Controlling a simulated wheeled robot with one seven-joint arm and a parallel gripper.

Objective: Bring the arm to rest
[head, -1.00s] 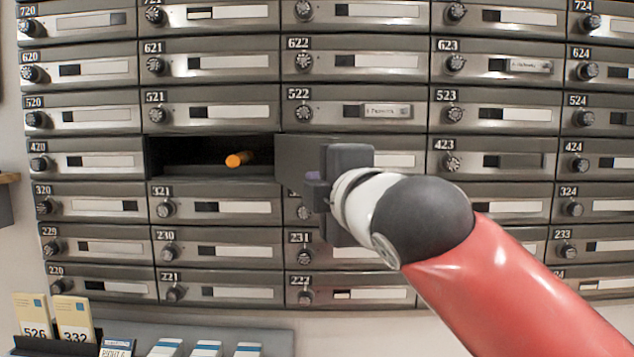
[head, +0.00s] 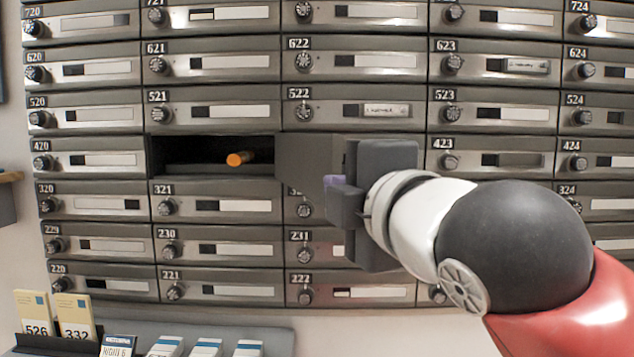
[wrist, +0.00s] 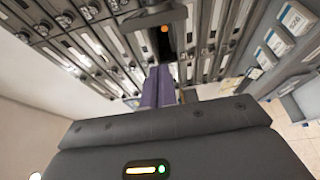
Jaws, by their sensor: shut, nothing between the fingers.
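My gripper (head: 334,186) is in front of the mailbox wall, to the right of an open mailbox compartment (head: 170,157) between doors 420 and 423. Its purple fingers also show shut together and empty in the wrist view (wrist: 158,88). The compartment's door (head: 304,160) is swung open to the right, close to my fingers; whether they touch cannot be told. An orange cylinder (head: 238,159) lies inside the compartment and also shows in the wrist view (wrist: 164,29). My arm comes in from the lower right and hides part of the mailboxes behind it.
Closed, numbered mailbox doors with round dials (head: 215,160) fill the wall around the opening. Below at the left, a grey shelf (head: 130,330) holds number cards (head: 74,316) and several small boxes (head: 207,347). White wall shows beneath the mailboxes.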

